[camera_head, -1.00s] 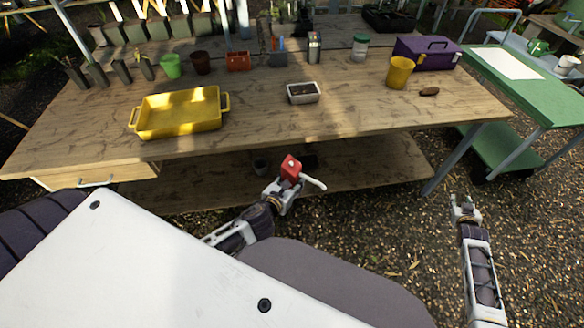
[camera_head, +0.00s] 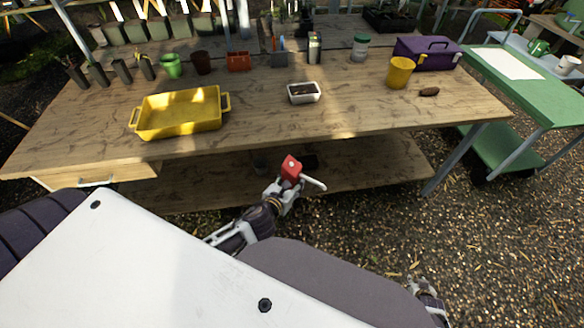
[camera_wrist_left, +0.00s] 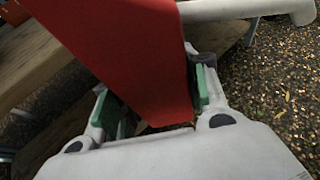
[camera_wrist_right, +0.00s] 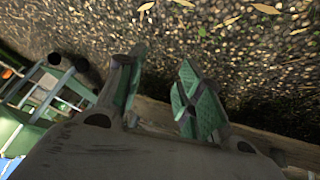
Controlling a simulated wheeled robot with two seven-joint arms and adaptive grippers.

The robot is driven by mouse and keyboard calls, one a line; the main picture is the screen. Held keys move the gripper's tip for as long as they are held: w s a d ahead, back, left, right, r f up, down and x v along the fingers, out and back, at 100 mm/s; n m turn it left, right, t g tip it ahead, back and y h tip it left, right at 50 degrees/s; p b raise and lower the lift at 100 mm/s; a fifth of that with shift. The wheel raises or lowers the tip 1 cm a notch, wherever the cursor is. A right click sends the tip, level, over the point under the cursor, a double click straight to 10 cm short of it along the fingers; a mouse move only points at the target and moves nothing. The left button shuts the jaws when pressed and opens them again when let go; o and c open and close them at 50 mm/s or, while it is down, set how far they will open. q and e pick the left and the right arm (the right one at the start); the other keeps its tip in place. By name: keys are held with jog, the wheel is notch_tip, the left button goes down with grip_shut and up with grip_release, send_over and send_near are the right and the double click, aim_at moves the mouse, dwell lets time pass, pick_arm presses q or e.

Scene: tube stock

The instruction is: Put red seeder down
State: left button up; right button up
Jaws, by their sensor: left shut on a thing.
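The red seeder (camera_head: 291,168) is held by my left gripper (camera_head: 286,184) in front of the workbench's front edge. It has a red body with a pale handle or spout sticking out to the right. In the left wrist view the red body (camera_wrist_left: 130,50) sits between the green finger pads of my left gripper (camera_wrist_left: 155,95), which is shut on it. My right gripper (camera_head: 422,286) is low at the right in the head view, over the gravel. In the right wrist view my right gripper (camera_wrist_right: 163,85) has its fingers apart with nothing between them.
Bare wood lies between the trays and along the front. A lower shelf (camera_head: 370,165) lies beneath.

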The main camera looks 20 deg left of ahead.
jog(key=s+a+f+g, duration=0.1)
jog(key=s+f, duration=0.3)
jog(key=s, duration=0.8)
jog(key=s+a+f+g, duration=0.1)
jog(key=s+f+g, duration=0.2)
jog(key=s, duration=0.9)
jog(key=s+a+f+g, duration=0.1)
jog(key=s+f, duration=0.5)
jog(key=s, duration=0.6)
jog(key=shift+s+f+g, duration=0.15)
jog(key=shift+s+g, duration=0.15)
jog(key=shift+g, duration=0.1)
